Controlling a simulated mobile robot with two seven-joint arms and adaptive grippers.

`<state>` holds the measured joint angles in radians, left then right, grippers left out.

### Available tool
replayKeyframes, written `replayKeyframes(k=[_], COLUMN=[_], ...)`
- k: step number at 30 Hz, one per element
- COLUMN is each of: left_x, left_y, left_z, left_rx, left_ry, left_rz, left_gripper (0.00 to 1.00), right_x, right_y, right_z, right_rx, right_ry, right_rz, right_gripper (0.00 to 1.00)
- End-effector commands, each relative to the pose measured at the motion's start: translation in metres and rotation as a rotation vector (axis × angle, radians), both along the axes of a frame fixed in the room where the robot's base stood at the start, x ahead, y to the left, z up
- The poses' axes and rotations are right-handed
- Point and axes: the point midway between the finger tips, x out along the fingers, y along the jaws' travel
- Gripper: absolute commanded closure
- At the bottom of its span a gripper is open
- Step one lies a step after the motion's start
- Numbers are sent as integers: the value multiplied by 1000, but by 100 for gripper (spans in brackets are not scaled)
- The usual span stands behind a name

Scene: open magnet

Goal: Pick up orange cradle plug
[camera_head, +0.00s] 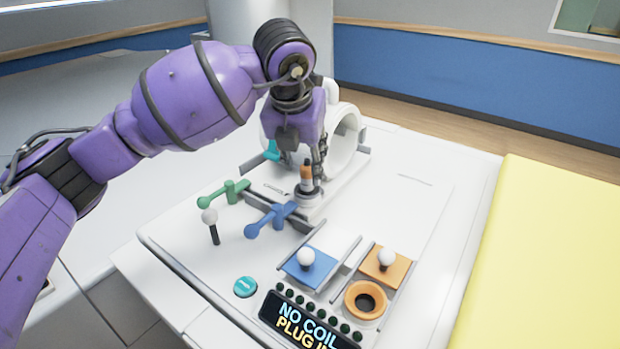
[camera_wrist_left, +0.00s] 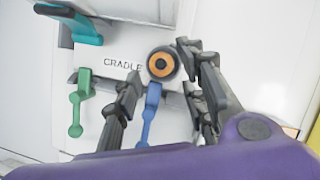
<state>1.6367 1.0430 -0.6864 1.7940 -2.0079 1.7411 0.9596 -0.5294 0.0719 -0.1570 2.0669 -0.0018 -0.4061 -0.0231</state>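The orange cradle plug (camera_head: 306,173) stands upright in the white cradle block in front of the white ring-shaped magnet. In the left wrist view the plug (camera_wrist_left: 161,65) shows from above as an orange ring with a dark centre, beside the word CRADLE. My left gripper (camera_head: 311,160) is directly over the plug and points down. In the left wrist view its fingers (camera_wrist_left: 160,75) are spread, with the plug between them near the tips. I see no clear contact. My right gripper is in neither view.
A green lever (camera_head: 231,191) and a blue lever (camera_head: 272,219) lie close in front of the cradle. Nearer are a blue slider (camera_head: 300,270), an orange slider (camera_head: 377,266), an orange ring socket (camera_head: 364,300) and a display (camera_head: 305,325) reading NO COIL PLUG IN. The panel's right side is clear.

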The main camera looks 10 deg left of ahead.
Motion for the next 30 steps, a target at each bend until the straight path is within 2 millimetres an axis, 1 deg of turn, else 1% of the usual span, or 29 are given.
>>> replayKeyframes(k=[5,9,12,20,28,30], left_x=[5,11,17,18,18,18], left_y=[0,0,0,1,3,4], left_z=[-16,-37,-48,-51,-52,-52], left_rx=[-1,-1,-1,1,6,7], left_ry=[2,4,0,0,2,2], left_rz=[0,-1,-1,-1,2,4], left_gripper=[62,62,62,63,98,100], right_x=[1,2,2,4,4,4], right_y=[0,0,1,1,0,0], right_z=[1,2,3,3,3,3], right_rx=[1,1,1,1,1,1], right_ry=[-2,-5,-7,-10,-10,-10], right_rz=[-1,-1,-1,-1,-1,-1], right_gripper=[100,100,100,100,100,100])
